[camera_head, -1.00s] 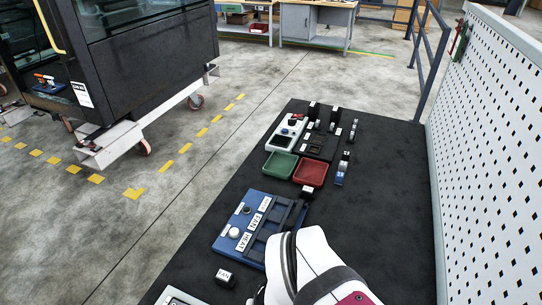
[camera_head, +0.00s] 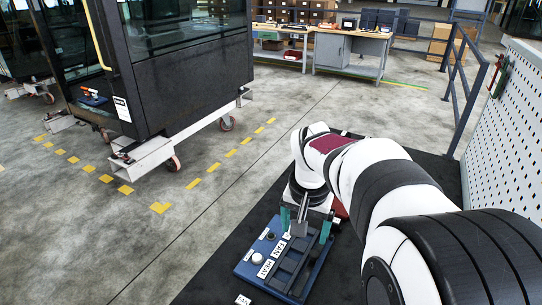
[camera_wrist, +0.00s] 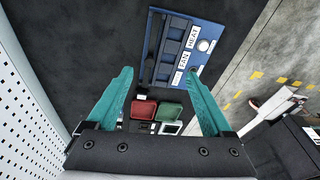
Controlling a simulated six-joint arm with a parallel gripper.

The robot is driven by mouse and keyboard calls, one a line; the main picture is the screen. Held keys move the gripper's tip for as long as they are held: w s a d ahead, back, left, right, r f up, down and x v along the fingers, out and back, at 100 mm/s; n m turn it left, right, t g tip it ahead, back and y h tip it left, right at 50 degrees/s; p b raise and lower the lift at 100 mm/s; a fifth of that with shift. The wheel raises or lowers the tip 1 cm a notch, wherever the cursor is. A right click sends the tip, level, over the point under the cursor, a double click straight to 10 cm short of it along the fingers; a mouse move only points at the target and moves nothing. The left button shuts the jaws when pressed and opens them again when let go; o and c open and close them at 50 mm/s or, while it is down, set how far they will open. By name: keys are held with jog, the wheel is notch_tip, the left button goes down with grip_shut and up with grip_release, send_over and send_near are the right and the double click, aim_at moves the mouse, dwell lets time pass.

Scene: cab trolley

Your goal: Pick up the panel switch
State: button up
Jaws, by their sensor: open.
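A blue panel tray (camera_head: 243,271) lies on the dark trolley top below my gripper (camera_head: 306,223). It carries FAN and HEAT labels, a white round knob (camera_head: 257,258), a small dark knob (camera_head: 270,236) and black slots. The tray also shows at the top of the wrist view (camera_wrist: 213,27). My gripper is open, its teal fingers apart with nothing between them, and it also shows in the wrist view (camera_wrist: 159,72). I cannot tell which piece is the panel switch. A small white-labelled piece (camera_head: 243,299) shows at the bottom edge of the head view.
A perforated white board (camera_head: 513,130) borders the right. My arm hides much of the trolley top.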

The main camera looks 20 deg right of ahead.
jog(key=w+d+f+h, duration=0.1)
jog(key=w+d+f, duration=0.2)
jog(key=w+d, duration=0.45)
jog(key=m+t+h, duration=0.1)
send_near(335, 221)
jog(key=x, duration=0.8)
jog(key=shift+w+d+f, duration=0.1)
jog(key=shift+w+f, duration=0.05)
jog(key=shift+f, duration=0.15)
jog(key=c, duration=1.1)
notch_tip(335, 221, up, 5)
jog(key=shift+f, duration=0.25)
jog(key=shift+s+d+r, duration=1.05)
jog(key=shift+s+r, duration=0.35)
jog(key=shift+s, duration=0.25)
jog(key=shift+s+d+r, duration=1)
jog(key=shift+s+r, duration=0.4)
jog(key=shift+s, duration=0.2)
jog(key=shift+s+d+r, duration=1.05)
jog(key=shift+s+r, duration=0.35)
jog(key=shift+s, duration=0.25)
